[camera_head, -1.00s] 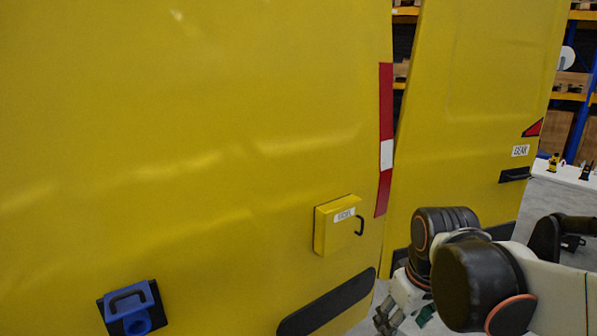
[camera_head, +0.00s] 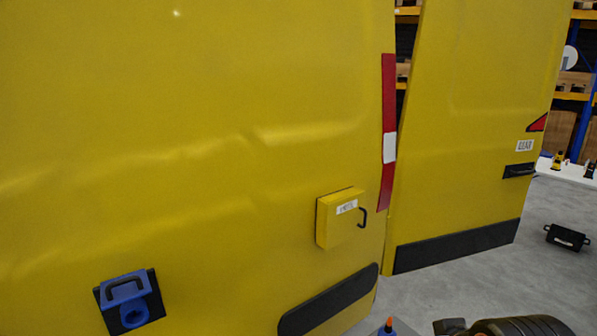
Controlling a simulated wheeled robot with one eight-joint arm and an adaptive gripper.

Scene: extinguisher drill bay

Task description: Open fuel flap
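The fuel flap looks to be the small yellow box-like cover (camera_head: 338,221) on the yellow van side, with a white label too blurred to read surely. It sits flat against the panel and looks closed. A black handle (camera_head: 363,218) stands out at its right edge. My gripper is out of the picture. Only a dark, rounded part that looks like my arm shows at the bottom right edge, well below and right of the flap. Nothing touches the flap or its handle.
A blue fitting with a handle (camera_head: 129,301) is mounted lower left. The yellow door (camera_head: 465,130) labelled GEAR has a black handle (camera_head: 519,171). A black case (camera_head: 567,238) lies on the grey floor at right. An orange-tipped item (camera_head: 389,326) shows at the bottom edge.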

